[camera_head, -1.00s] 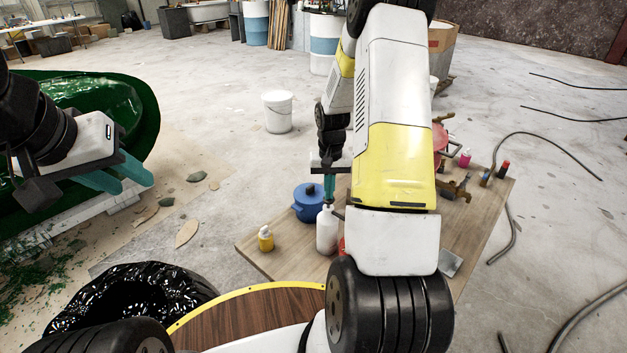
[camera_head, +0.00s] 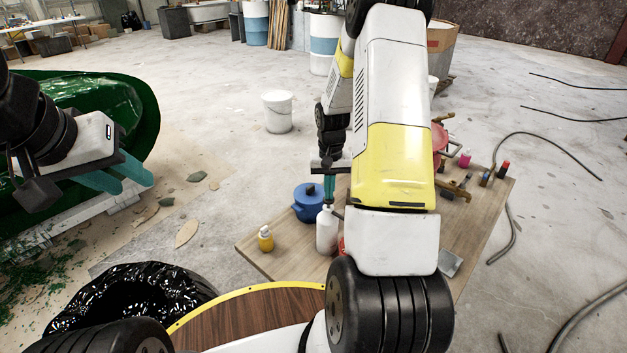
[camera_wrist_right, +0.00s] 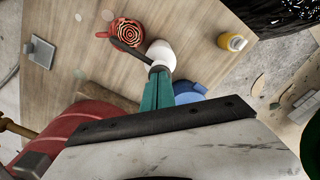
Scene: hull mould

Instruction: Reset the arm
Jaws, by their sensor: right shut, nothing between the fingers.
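My right gripper (camera_head: 329,188) is over the wooden board, with its teal fingers together and nothing between them. It also shows in the right wrist view (camera_wrist_right: 158,76), its fingertips close to a white bottle (camera_wrist_right: 160,54); I cannot tell whether they touch. The bottle (camera_head: 326,232) stands upright on the board in the head view. My left gripper (camera_head: 124,180) is at the left, beside the green hull mould (camera_head: 140,105). Its two teal fingers show with a gap between them, and it looks empty.
On the board (camera_head: 270,262) are a blue pot (camera_head: 308,203), a yellow bottle (camera_head: 265,239), a red patterned mug (camera_wrist_right: 128,32) and a grey plate (camera_wrist_right: 41,53). A black bag-lined bin (camera_head: 130,300) stands at the lower left. A white bucket (camera_head: 278,112) is on the floor behind.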

